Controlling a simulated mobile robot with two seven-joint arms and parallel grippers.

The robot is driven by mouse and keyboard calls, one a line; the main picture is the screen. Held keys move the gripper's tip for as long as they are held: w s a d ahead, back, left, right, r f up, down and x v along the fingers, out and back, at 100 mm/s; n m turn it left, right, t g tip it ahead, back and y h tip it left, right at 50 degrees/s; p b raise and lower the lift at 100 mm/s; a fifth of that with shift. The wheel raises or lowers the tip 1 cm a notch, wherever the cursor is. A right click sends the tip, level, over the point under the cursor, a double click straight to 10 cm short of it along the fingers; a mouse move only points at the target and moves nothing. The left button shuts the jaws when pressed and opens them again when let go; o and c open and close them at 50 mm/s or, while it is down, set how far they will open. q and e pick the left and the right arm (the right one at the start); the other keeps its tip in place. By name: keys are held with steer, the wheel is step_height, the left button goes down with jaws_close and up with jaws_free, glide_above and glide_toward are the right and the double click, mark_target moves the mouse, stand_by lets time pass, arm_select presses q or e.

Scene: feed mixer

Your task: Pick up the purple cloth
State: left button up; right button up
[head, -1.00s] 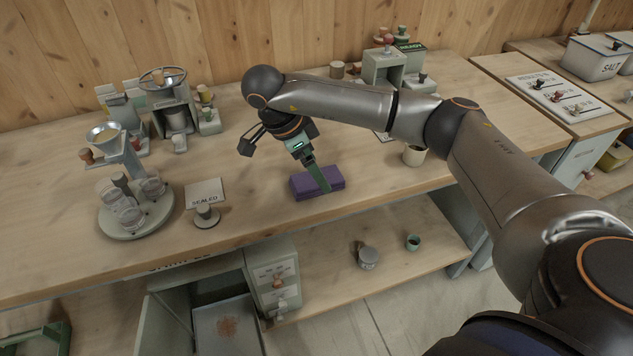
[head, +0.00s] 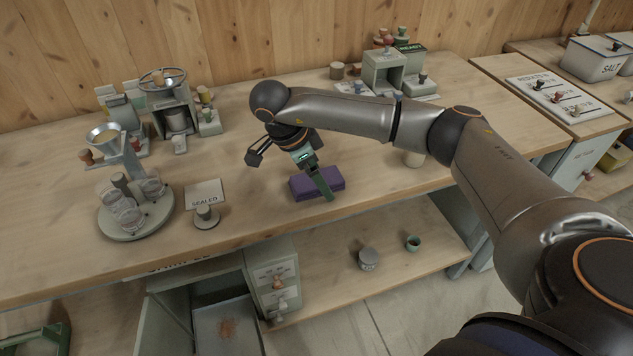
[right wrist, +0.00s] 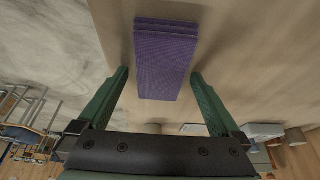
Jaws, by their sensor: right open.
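The purple cloth (head: 301,187) is a folded, layered block lying on the wooden bench near its front edge. In the right wrist view the cloth (right wrist: 165,60) lies ahead of the fingers, roughly centred between them. My right gripper (head: 322,190) comes down over the cloth from above, and its green finger hides part of it in the head view. In the right wrist view the two green fingers of the right gripper (right wrist: 160,82) stand wide apart with nothing held. Whether a finger touches the cloth I cannot tell. My left gripper does not show.
A "SEALED" card (head: 204,193) and a knobbed stand (head: 206,216) are left of the cloth. A round tray (head: 109,225) with several glasses stands further left. The bench (head: 390,190) right of the cloth is clear.

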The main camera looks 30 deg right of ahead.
mark_target(326, 176)
steer(key=shift+c, duration=0.4)
steer(key=c, duration=1.3)
steer(key=shift+r, duration=0.45)
steer(key=shift+c, duration=0.2)
step_height(326, 176, up, 3)
steer(key=shift+f, duration=0.2)
steer(key=s+a+r+p, duration=0.3)
steer(key=s+a+r, duration=0.4)
steer(key=s+r, duration=0.4)
step_height(326, 176, up, 8)
steer(key=w+a+n+t+y+p, duration=0.2)
steer(key=n+t+p, duration=0.2)
steer(key=n, duration=1.3)
steer(key=shift+w+a+r+t+y, duration=0.15)
steer(key=shift+w+a+t+y, duration=0.2)
steer(key=shift+t, duration=0.35)
